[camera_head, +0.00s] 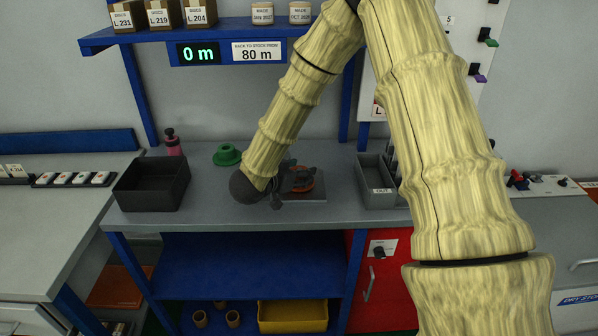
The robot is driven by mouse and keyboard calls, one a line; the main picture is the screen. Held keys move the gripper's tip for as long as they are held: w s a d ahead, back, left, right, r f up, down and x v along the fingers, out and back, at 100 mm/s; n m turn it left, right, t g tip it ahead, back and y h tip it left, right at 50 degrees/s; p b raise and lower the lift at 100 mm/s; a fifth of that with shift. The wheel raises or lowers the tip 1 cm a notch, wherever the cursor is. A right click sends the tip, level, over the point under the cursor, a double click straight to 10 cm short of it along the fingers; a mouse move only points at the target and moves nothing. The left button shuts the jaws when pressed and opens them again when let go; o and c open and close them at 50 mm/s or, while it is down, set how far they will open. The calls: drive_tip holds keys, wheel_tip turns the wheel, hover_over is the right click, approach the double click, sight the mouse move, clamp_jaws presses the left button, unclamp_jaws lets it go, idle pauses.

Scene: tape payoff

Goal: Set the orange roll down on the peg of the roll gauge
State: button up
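The orange roll (306,185) shows as a small orange patch on the grey bench, right of my wrist. Dark parts cover much of it. A grey plate (318,194) lies under or behind it and looks like the base of the roll gauge. I cannot make out the peg, or whether the roll is around it. My gripper (277,201) is small and dark at the end of the arm, just left of the roll. My own wrist hides most of it. I cannot tell whether its fingers are open or touch the roll.
A green flanged piece (227,155) and a black bin (151,186) stand to the left on the bench. A grey bin (375,183) stands to the right. A blue shelf (233,28) runs above, with a display (198,54) reading 0 m.

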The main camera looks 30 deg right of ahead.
idle(0.4)
drive_tip(key=o, duration=1.2)
drive_tip(key=shift+c, duration=0.2)
drive_tip(key=o, duration=0.5)
drive_tip(key=shift+r+p, duration=4.4)
drive_tip(key=shift+r, duration=0.6)
drive_tip(key=shift+a, duration=0.1)
